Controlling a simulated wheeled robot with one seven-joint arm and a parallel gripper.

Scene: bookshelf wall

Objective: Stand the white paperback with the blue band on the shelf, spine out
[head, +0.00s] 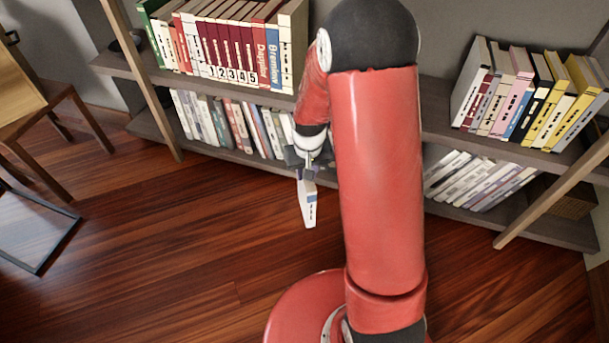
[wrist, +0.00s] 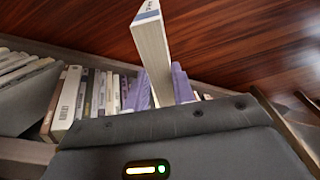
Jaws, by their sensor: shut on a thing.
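The white paperback with the blue band (head: 307,207) hangs below my gripper (head: 308,174), over the floor and in front of the shelf (head: 437,128). My gripper is shut on it near its upper end. The book is roughly upright and slightly tilted, with dark marks and a blue patch showing on its narrow side. In the wrist view the book (wrist: 153,50) sticks out from my gripper, with its pale page edges and a bit of blue at the far end. My arm hides the middle of the shelf in the head view.
Number-marked dark red books (head: 226,52) and others fill the upper left shelf. Leaning books (head: 520,100) stand on the upper right, and pale books (head: 470,180) lean below them. A wooden chair (head: 50,100) stands at the left. The wooden floor (head: 170,260) in front is clear.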

